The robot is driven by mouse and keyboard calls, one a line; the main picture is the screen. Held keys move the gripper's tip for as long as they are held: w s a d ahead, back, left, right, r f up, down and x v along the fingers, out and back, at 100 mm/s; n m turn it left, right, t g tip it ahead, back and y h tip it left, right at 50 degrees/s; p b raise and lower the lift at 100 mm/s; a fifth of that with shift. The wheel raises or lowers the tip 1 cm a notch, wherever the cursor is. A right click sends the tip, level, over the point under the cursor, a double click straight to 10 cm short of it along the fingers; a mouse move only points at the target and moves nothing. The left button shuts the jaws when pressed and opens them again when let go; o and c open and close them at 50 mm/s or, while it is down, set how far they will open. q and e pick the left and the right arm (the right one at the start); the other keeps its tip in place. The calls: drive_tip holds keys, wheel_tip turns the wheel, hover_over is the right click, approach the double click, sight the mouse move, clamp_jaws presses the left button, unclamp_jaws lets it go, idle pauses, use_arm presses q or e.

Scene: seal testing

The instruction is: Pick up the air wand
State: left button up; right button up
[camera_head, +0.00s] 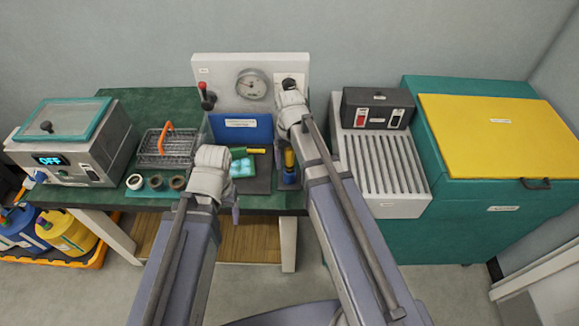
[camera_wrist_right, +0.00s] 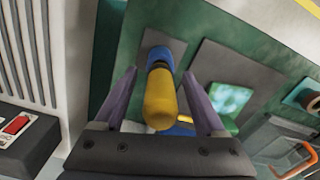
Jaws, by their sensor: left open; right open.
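A yellow-handled tool, which looks like the air wand (camera_head: 289,159), stands upright in a blue holder (camera_head: 289,177) on the right part of the green bench. In the right wrist view the yellow handle (camera_wrist_right: 160,102) points toward the camera between my fingers. My right gripper (camera_wrist_right: 158,82) is open, with one finger on each side of the handle; I cannot tell whether they touch it. My left gripper (camera_head: 233,203) is open and empty near the bench's front edge, apart from the wand.
A gauge panel (camera_head: 222,72) and blue bin (camera_head: 240,128) stand behind. A ribbed grey unit (camera_head: 384,165) is close on the right. A wire basket (camera_head: 168,146) and several rings sit left.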

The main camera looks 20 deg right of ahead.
drive_tip(key=shift+f+b, duration=0.5)
drive_tip(key=shift+f, duration=0.45)
drive_tip(key=shift+r, duration=0.1)
drive_tip(key=shift+c, duration=0.2)
clamp_jaws()
